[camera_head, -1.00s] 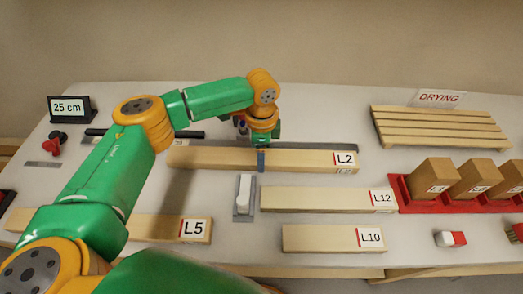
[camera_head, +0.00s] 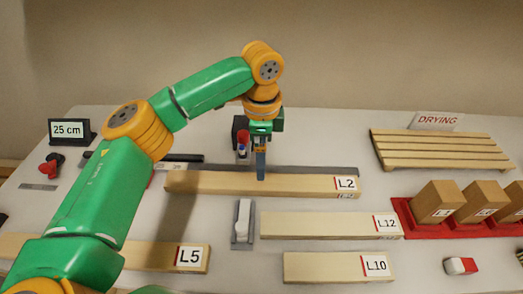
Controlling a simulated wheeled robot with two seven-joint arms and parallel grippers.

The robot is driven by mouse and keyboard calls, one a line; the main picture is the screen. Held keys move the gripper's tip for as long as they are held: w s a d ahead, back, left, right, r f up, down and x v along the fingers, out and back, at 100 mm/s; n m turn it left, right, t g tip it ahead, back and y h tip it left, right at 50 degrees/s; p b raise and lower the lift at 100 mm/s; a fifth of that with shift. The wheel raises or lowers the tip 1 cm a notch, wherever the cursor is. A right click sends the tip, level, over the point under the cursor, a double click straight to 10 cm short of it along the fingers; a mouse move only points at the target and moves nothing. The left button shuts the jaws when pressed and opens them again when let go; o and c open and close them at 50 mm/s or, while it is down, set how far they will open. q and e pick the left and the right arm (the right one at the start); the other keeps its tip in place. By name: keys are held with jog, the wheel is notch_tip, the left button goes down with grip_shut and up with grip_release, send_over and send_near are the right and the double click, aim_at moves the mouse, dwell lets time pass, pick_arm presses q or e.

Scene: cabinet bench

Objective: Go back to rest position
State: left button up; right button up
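My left arm comes in from the left, and its gripper (camera_head: 261,172) points down over the back edge of the L2 board (camera_head: 240,184). The dark fingers overlap into one narrow strip from this angle, so I cannot tell if they are open or shut. I see no object hanging from them. My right gripper is not in view.
Boards L5 (camera_head: 140,254), L12 (camera_head: 315,225) and L10 (camera_head: 315,267) lie at the front. A white block sits in a grey tray (camera_head: 242,241). A red rack (camera_head: 412,226) with brown blocks and a slatted drying rack (camera_head: 440,150) are right. A 25 cm display (camera_head: 68,130) stands left.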

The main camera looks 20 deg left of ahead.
pick_arm(q)
notch_tip(320, 180, up, 3)
jog(key=shift+f, duration=0.1)
dwell(0.3)
